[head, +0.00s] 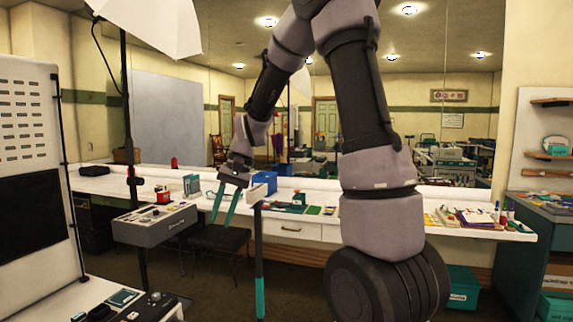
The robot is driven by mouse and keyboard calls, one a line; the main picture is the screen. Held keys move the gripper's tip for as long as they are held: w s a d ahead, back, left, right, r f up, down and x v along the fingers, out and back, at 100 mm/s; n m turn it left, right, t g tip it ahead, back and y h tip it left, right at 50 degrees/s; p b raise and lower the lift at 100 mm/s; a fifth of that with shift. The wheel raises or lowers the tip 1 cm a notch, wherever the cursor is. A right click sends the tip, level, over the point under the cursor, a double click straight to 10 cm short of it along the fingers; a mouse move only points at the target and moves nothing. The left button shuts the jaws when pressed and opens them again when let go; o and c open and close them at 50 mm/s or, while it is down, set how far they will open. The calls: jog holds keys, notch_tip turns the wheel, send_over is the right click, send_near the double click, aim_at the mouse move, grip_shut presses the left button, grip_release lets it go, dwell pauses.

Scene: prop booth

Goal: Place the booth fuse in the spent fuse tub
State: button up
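My gripper (221,224) hangs down left of centre, in front of the long white bench. Its two teal fingers are apart with nothing visible between them. I cannot make out the booth fuse for certain at this size. I cannot tell which container is the spent fuse tub. A teal bin (463,287) with a small white label stands on the floor under the bench, at the right. A blue box (264,181) stands on the bench just right of my gripper.
A grey drawer unit (152,226) with small items on top stands left of my gripper. A dark post (259,245) with a teal lower end stands below it. The bench (340,232) holds several small items. A control panel (35,150) fills the left edge.

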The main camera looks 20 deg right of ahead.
jog(key=s+d+r+t+h, duration=0.2)
jog(key=s+d+r+t, duration=0.6)
jog(key=s+d+r, duration=0.3)
jog(key=s+r, duration=0.4)
jog(key=s, duration=0.1)
jog(key=shift+r+h, duration=0.15)
jog(key=shift+h, duration=0.15)
jog(key=shift+s, duration=0.15)
dwell(0.7)
